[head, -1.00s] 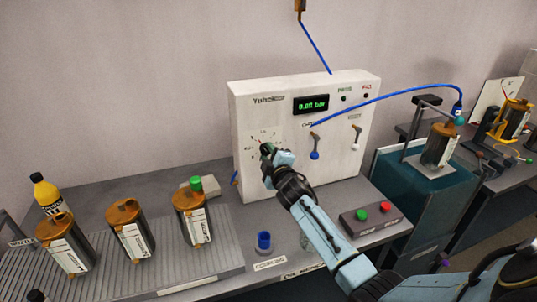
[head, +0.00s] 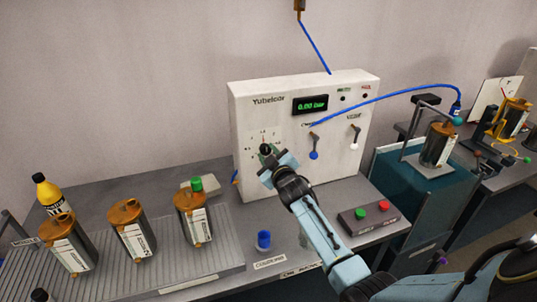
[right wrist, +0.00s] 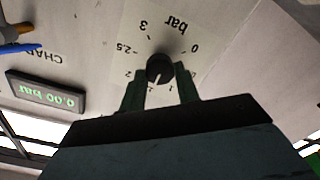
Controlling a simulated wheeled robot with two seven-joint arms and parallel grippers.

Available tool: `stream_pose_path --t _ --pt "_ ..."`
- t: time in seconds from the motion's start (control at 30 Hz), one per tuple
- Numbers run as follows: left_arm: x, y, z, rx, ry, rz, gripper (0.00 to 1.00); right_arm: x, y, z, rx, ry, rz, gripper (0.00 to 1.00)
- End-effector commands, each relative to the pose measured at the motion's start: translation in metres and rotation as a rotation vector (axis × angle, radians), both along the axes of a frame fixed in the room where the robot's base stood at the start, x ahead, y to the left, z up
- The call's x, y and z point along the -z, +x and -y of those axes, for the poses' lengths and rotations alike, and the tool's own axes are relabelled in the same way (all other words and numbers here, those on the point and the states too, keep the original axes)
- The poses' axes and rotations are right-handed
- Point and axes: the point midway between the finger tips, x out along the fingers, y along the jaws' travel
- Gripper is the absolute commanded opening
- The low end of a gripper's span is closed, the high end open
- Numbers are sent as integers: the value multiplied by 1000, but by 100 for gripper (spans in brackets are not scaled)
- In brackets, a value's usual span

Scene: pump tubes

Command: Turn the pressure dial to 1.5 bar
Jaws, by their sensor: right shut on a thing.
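The black pressure dial (head: 265,149) sits at the lower left of the white panel's front. It also shows in the right wrist view (right wrist: 159,68), where its white pointer line points down, towards partly hidden scale marks. The scale around it appears upside down there, with 0 at the right and 3 at the upper left. My right gripper (right wrist: 160,82) is shut on the dial, one finger on each side. It also shows in the head view (head: 272,160). The green display (head: 310,104) reads 0.00 bar. My left gripper is not in view.
The white panel (head: 338,182) carries a blue-tipped lever (head: 314,152) and a white-tipped lever (head: 354,142) right of the dial. A button box (head: 366,222) and blue cup (head: 263,240) stand in front. Several brown-capped canisters (head: 131,231) stand on the ribbed tray at left.

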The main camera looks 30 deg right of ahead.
Motion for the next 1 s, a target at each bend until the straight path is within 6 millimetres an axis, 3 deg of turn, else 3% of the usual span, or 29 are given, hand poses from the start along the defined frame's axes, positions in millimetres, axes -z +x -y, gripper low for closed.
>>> stream_pose_path --t 0.37,0.4,0.57,0.87,1.0 --pt "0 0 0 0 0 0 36 0 0 0 -1 4 0 9" --pt "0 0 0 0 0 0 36 1 0 0 -1 4 0 34" --pt "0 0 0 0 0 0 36 0 0 0 -1 4 0 54" --pt "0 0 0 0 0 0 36 0 -1 0 0 3 1 54" --pt "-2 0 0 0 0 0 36 1 -11 -3 0 3 -1 54"
